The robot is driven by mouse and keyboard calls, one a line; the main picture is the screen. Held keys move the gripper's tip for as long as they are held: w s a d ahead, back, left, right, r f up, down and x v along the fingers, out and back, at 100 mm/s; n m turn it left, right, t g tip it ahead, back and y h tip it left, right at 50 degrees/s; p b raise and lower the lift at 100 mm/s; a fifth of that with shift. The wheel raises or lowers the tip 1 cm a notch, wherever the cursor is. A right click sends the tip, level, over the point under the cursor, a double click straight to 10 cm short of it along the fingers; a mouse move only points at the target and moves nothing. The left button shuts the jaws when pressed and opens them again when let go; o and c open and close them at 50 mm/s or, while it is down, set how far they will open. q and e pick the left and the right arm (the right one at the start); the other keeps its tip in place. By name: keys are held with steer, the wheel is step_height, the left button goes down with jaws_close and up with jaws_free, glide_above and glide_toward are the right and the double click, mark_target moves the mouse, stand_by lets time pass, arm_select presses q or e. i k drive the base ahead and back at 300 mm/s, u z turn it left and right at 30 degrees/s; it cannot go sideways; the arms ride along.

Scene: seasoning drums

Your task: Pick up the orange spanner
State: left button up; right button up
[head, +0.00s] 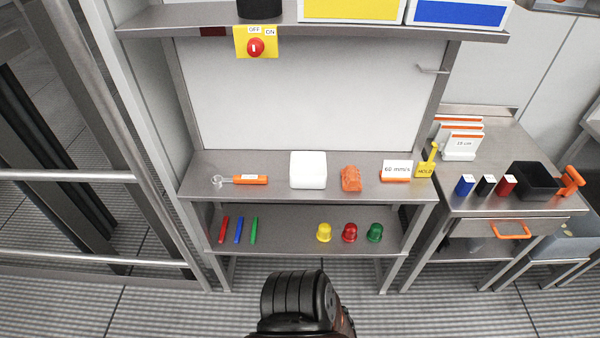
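The orange spanner (250,180) lies flat on the upper steel shelf of the bench (275,192), near its left end. It has an orange handle with a pale label and a metal ring-shaped head pointing left. Nothing covers it. Neither my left gripper nor my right gripper is in view, and nothing is seen touching the spanner.
A white block (308,170), an orange lump (351,179) and a "60 mm/s" sign (397,171) stand right of the spanner. Coloured pens and caps (350,232) are on the lower shelf. A side table (465,203) holds small bottles and a black bin (535,181).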

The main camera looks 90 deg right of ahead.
mark_target(238, 179)
steer(key=z, duration=2.4)
